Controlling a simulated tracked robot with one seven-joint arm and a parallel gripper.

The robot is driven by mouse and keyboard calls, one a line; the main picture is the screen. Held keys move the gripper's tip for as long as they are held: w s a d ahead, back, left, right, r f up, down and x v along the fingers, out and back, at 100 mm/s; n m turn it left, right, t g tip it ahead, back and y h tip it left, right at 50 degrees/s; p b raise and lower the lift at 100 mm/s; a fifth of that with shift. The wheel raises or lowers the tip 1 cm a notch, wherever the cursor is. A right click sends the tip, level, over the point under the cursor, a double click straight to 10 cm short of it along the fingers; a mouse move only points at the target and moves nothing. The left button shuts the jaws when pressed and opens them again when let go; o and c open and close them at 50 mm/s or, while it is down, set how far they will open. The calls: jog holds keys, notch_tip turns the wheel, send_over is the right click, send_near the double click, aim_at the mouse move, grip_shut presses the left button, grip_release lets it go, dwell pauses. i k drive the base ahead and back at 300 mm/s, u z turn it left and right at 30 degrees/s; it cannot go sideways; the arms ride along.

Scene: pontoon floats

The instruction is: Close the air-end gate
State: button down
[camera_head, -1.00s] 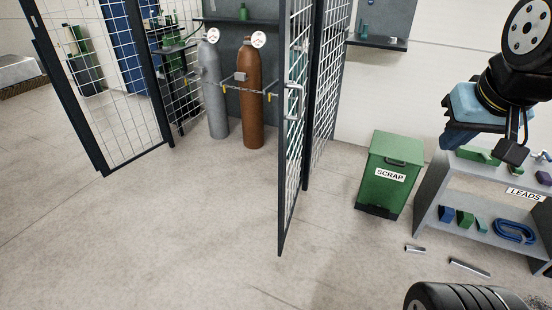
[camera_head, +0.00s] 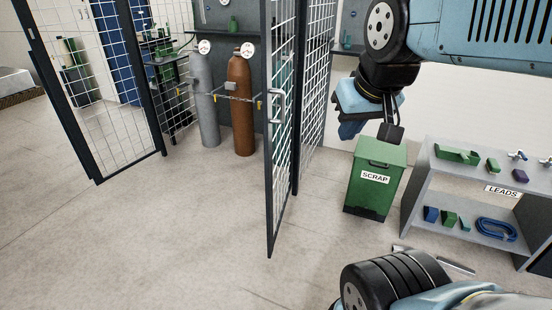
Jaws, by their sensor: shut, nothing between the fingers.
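Two mesh gates on dark frames stand swung out from a cage. The right gate (camera_head: 282,130) has a grey pull handle (camera_head: 276,106) and is seen nearly edge-on, standing open. The left gate (camera_head: 95,80) also stands open, at the far left. No label on either gate is legible, so I cannot tell which is the air-end one. My gripper (camera_head: 350,131) is shut and empty, pointing down at the upper right, right of the right gate and apart from it in the picture.
Inside the cage stand a grey cylinder (camera_head: 206,105) and a brown cylinder (camera_head: 240,110) behind a chain. A green SCRAP bin (camera_head: 372,195) and a grey LEADS shelf (camera_head: 422,165) stand on the right. Loose metal pieces (camera_head: 455,267) lie on the floor. The floor before the gates is clear.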

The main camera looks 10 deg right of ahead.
aim_at(264, 8)
jog(key=u, duration=0.1)
jog(key=i, duration=1)
jog(key=z, duration=0.1)
